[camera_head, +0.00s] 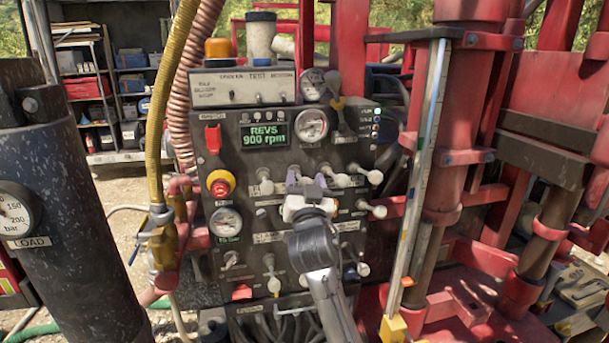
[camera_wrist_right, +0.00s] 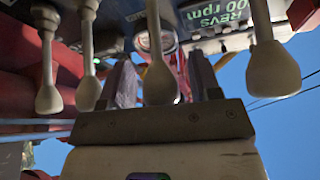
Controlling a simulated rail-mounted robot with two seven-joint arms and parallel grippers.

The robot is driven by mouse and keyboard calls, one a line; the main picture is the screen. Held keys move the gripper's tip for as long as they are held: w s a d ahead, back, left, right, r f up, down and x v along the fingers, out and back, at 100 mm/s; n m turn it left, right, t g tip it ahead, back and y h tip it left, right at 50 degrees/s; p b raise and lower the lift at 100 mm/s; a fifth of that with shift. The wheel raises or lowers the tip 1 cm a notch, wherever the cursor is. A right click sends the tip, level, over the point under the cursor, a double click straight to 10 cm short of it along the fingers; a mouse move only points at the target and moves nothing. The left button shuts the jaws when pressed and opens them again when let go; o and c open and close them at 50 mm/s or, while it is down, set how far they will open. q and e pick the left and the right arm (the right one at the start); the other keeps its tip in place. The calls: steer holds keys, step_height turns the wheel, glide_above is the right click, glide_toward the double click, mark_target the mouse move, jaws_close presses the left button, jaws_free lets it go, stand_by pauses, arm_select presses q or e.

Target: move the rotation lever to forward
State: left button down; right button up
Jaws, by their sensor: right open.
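The control panel (camera_head: 248,155) faces me and carries several levers with pale knobs. Their labels are too small to read, so I cannot tell which is the rotation lever. My right gripper (camera_head: 307,179) is open in front of the middle of the panel, with a lever (camera_head: 265,184) to its left and others (camera_head: 341,179) to its right. In the right wrist view, one pale lever knob (camera_wrist_right: 160,84) shows between the two open fingers of the gripper (camera_wrist_right: 164,82). I cannot tell whether either finger touches it. My left gripper is out of view.
The display (camera_head: 264,136) reads REVS 900 rpm. A red stop button (camera_head: 221,185) is on the panel's left side. Yellow and red hoses stand left of it, and a red mast (camera_head: 455,150) stands close on the right. In the right wrist view, another knob (camera_wrist_right: 272,68) hangs beside the fingers.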

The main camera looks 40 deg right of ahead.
steer(key=shift+w+d+r, duration=0.2)
steer(key=shift+w+d, duration=0.05)
steer(key=shift+w, duration=0.1)
jaws_close()
stand_by(0.5)
